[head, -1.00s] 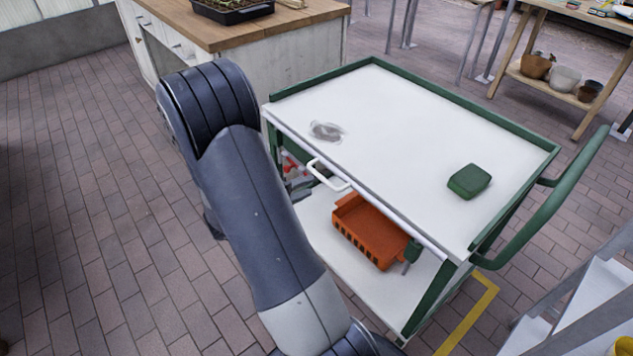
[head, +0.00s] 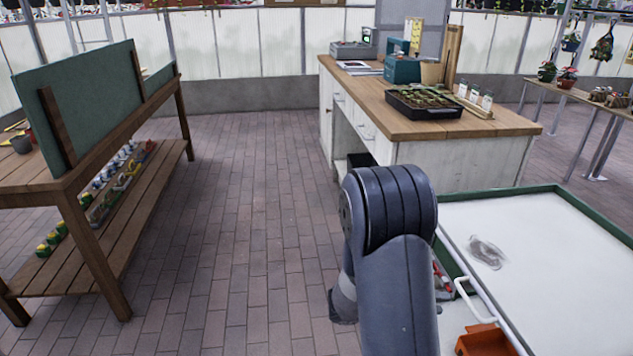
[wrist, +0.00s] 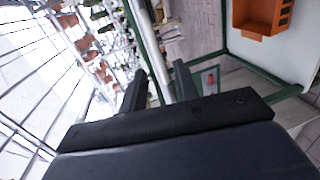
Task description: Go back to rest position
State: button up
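My gripper (wrist: 160,88) shows in the wrist view, with its two dark fingers apart and nothing seen held between them. A pale pole passes behind the gap. In the head view my arm rises at the lower middle, in front of the cart's left side, and my gripper is hidden there. The white-topped green cart (head: 560,260) stands at the lower right, with a grey smudge (head: 487,252) on its top.
An orange crate (head: 486,342) is on the cart's lower level; it also shows in the wrist view (wrist: 258,20). A wooden workbench (head: 440,125) with a seedling tray (head: 425,103) stands behind. A wooden shelf table (head: 90,190) stands left. The brick floor between is clear.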

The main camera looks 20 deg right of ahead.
aim_at(468, 300)
jog(key=x, duration=0.9)
jog(key=shift+d+r+p, duration=0.1)
jog(key=shift+r+p, duration=0.25)
jog(key=shift+r, duration=0.15)
jog(key=shift+s, duration=0.1)
